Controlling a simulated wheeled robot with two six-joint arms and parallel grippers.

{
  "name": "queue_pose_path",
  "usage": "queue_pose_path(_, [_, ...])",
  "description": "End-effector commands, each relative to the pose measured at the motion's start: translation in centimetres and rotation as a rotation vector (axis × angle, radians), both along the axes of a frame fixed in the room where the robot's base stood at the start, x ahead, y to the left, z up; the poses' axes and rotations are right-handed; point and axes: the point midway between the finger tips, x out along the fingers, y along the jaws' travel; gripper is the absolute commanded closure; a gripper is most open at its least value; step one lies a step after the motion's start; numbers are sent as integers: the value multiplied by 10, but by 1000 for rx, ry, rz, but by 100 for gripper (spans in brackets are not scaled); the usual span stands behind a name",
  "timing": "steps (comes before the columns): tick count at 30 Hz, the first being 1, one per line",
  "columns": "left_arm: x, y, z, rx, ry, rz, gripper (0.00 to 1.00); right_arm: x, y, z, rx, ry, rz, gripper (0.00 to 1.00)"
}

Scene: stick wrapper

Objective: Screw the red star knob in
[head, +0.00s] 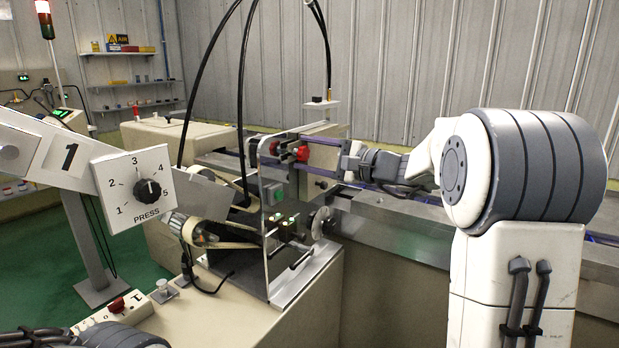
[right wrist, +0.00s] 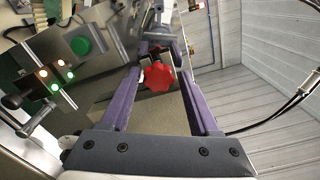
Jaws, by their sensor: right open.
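The red star knob (head: 302,153) sits on a dark mount at the upper part of the clear upright panel. It also shows in the right wrist view (right wrist: 158,77), with its lobed face towards the camera. My right gripper (head: 307,155) reaches in from the right. In the right wrist view its two purple fingers (right wrist: 160,68) stand apart, one on each side of the knob. Gaps show between the fingers and the knob, and the jaws are open. The left gripper is not in view; only a dark part of my left arm shows at the bottom left.
A green button (right wrist: 80,46) and lit lamps (right wrist: 55,87) are on the panel close by. A PRESS dial box (head: 137,188) stands at the left. Black cables (head: 243,90) arch above the machine. A metal rail (head: 395,215) runs below my right arm.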

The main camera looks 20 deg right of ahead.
Motion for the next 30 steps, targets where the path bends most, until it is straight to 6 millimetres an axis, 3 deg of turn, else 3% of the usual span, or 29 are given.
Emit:
queue_pose_path(1, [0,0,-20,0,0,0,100,0,0,-10,-38,-31,0,38])
queue_pose_path(16, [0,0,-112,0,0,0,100,0,1,-10,-423,-328,-1,38])
queue_pose_path(21, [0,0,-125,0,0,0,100,0,1,-5,-511,-396,-1,38])
queue_pose_path(30, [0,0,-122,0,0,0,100,0,1,-1,-522,-403,-1,38])
